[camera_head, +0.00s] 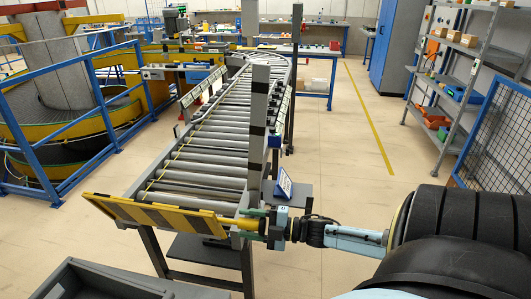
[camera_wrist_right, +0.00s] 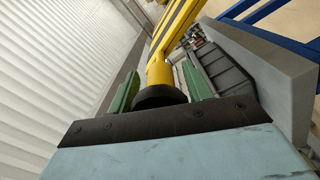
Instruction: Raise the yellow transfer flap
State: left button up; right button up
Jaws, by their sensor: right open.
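The yellow transfer flap (camera_head: 150,213), with black diagonal stripes, lies across the near end of the roller conveyor. Its exact tilt is hard to tell. A yellow round handle (camera_head: 243,223) sticks out from its right end. My right gripper (camera_head: 246,223) is at this handle, reaching in from the right. In the right wrist view, the handle (camera_wrist_right: 159,72) with a black collar runs between the green fingers of the right gripper (camera_wrist_right: 158,85). The jaws are open around it, with a gap visible beside the right-hand finger. The striped flap (camera_wrist_right: 180,25) extends beyond. My left gripper is not in view.
The roller conveyor (camera_head: 205,150) runs back from the flap. A grey post (camera_head: 257,135) stands just behind my right gripper. A grey bin (camera_head: 105,282) sits at the lower left. Blue railings (camera_head: 72,65) stand at left, shelves (camera_head: 455,75) at right. Floor right of the conveyor is clear.

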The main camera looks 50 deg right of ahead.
jog(key=v, duration=1.3)
jog(key=shift+b, duration=0.3)
